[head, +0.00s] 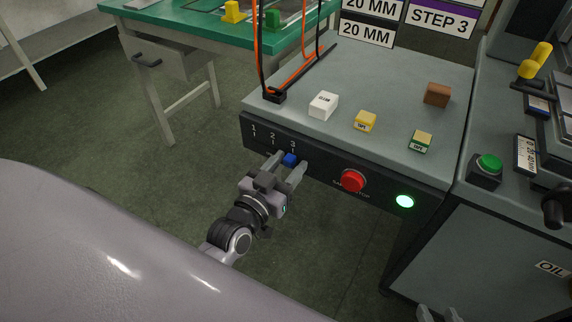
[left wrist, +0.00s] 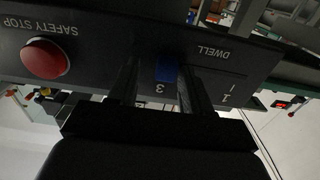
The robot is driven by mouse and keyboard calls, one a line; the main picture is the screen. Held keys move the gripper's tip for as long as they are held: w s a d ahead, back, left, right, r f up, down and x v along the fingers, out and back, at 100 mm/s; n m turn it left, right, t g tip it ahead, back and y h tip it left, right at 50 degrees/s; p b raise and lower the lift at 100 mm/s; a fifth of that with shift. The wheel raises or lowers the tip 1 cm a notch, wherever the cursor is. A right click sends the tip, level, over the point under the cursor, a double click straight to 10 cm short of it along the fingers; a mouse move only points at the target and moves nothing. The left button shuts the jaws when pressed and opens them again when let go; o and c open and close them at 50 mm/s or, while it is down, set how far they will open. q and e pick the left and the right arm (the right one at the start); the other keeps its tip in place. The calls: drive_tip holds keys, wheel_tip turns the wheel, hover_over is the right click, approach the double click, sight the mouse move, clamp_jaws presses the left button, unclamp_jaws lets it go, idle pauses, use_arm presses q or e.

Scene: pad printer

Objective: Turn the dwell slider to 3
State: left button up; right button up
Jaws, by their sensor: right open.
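The dwell slider's blue knob (head: 290,159) sits on the dark front panel (head: 325,174) of the grey machine, at the mark 3, right of marks 1 and 2. My left gripper (head: 291,161) is at the panel with one finger on each side of the knob. Its fingers are apart, with a visible gap on at least one side in the left wrist view (left wrist: 160,85). My right gripper (head: 439,314) shows only its open fingertips at the bottom edge.
White (head: 323,105), yellow (head: 365,121), green-and-yellow (head: 420,141) and brown (head: 437,94) blocks stand on the machine top. A green table (head: 185,22) stands behind.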

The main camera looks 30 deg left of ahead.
use_arm(q)
drive_tip(key=shift+s, duration=0.25)
drive_tip(key=s+p, duration=0.1)
drive_tip(key=s, duration=0.5)
drive_tip(key=shift+s+a, duration=0.25)
drive_tip(key=shift+s, duration=0.1)
use_arm(e)
drive_tip(key=shift+s+d+f, duration=0.3)
drive_tip(key=shift+d+f, duration=0.05)
drive_tip(key=shift+d, duration=0.1)
